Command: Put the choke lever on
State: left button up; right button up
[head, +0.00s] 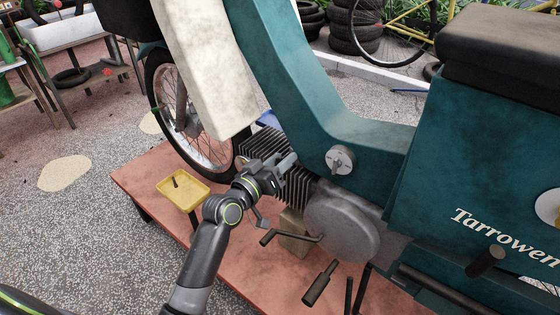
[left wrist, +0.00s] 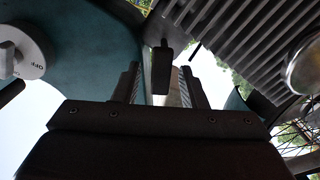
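The teal moped (head: 320,110) stands on a reddish platform. My left gripper (head: 282,165) is beside its finned engine cylinder (head: 262,143). In the left wrist view a small dark lever (left wrist: 161,68), which looks like the choke lever, hangs between the two fingertips (left wrist: 162,88). Gaps show on both sides of it, so the gripper is open around the lever and does not appear to touch it. The lever cannot be made out in the head view. A round grey dial (head: 340,159) sits on the frame; the left wrist view shows it marked OFF (left wrist: 22,52).
Cooling fins (left wrist: 245,35) are close beyond the fingers. A kick pedal (head: 290,238) and rounded engine cover (head: 343,226) lie right of the forearm. A yellow tray (head: 184,190) stands to the left. The platform (head: 150,170) has bare room near the front wheel.

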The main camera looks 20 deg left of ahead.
pick_arm(q)
jog(key=v, duration=1.7)
jog(key=shift+s, duration=0.2)
pick_arm(e)
jog(key=shift+s+d+f, duration=0.1)
jog(key=shift+s+f, duration=0.05)
jog(key=shift+f, duration=0.05)
pick_arm(q)
jog(key=shift+a, duration=0.1)
